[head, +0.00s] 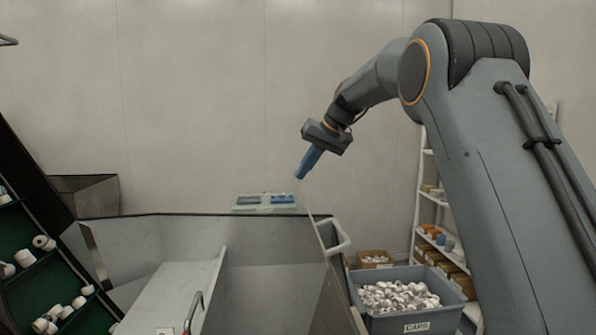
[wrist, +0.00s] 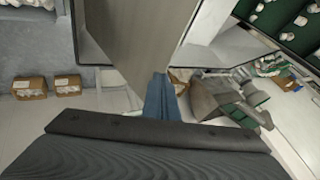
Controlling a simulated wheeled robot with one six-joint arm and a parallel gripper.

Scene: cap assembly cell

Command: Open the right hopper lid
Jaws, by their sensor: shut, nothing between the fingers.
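The hopper's right lid (head: 318,232) stands raised, seen nearly edge-on in the head view and leaning a little left, with a pale handle (head: 338,236) on its right side. In the wrist view a broad grey panel, apparently this lid (wrist: 135,40), runs up from the fingers. My gripper (head: 299,177) has blue fingers, shut and empty, at the lid's top edge. The fingers also show in the wrist view (wrist: 161,98), close against the panel; I cannot tell whether they touch. The hopper (head: 270,240) has its right part uncovered.
The left lid (head: 165,295) lies down, with a red-tipped handle (head: 193,312). A grey bin of white caps (head: 410,322) stands right of the hopper, before a white shelf (head: 424,210). A dark green-lined rack (head: 30,280) with white parts is at left.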

